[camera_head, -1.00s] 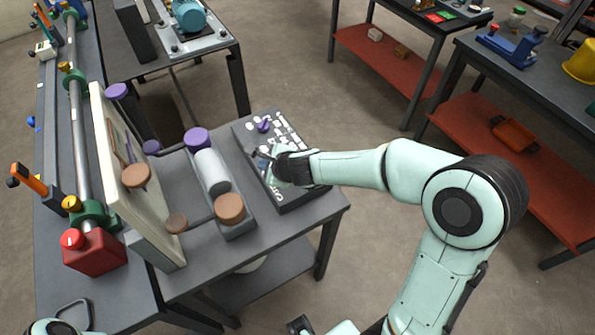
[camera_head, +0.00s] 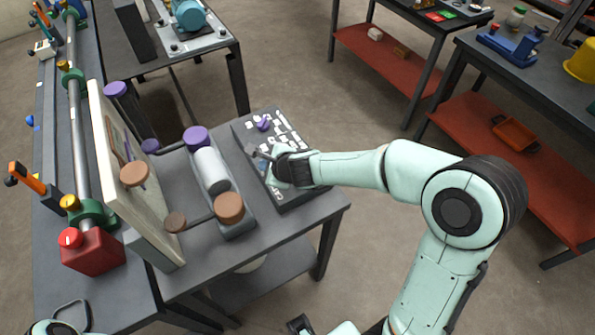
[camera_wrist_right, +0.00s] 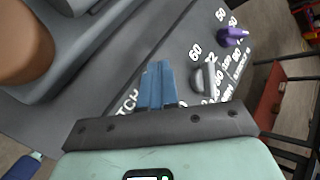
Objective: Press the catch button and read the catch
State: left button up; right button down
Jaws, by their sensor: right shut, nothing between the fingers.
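The dark control panel (camera_head: 242,131) lies on the near table, with white numbers and marks and a purple knob (camera_head: 263,124). In the right wrist view the purple knob (camera_wrist_right: 232,36) stands at the panel's far end and a grey knob (camera_wrist_right: 204,78) is nearer. The letters "TCH" (camera_wrist_right: 127,103) show left of my fingers; the rest of that word is hidden. My right gripper (camera_head: 252,151) is over the panel; its blue fingers (camera_wrist_right: 157,68) are shut and empty. I cannot tell whether they touch the panel. The catch button is not distinguishable.
Left of the panel stands a grey roller unit (camera_head: 212,170) with purple and brown discs. Beyond it are an upright pale board (camera_head: 112,130) and a red box (camera_head: 92,251). Open floor (camera_head: 340,120) lies right of the table.

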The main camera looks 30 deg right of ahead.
pick_arm(q)
jog(key=shift+s+f, duration=0.15)
jog(key=shift+f, duration=0.2)
pick_arm(e)
jog(key=shift+f, duration=0.4)
pick_arm(q)
jog(key=shift+r, duration=0.15)
pick_arm(e)
jog(key=shift+r, duration=0.15)
pick_arm(q)
jog(key=shift+w+r+p, duration=0.35)
jog(key=shift+r+p, duration=0.15)
jog(key=shift+r, duration=0.2)
pick_arm(e)
jog(key=shift+r, duration=0.65)
jog(key=shift+r, duration=0.1)
jog(key=shift+r+p, duration=0.25)
jog(key=shift+p, duration=0.05)
notch_tip(320, 180, up, 4)
jog(key=p, duration=0.3)
jog(key=shift+w+f, duration=0.1)
jog(key=shift+f, duration=0.1)
pick_arm(q)
jog(key=w+r+p, duration=0.1)
jog(key=w+r, duration=0.3)
jog(key=r, duration=0.2)
jog(key=shift+t, duration=0.3)
pick_arm(e)
jog(key=shift+r, duration=0.8)
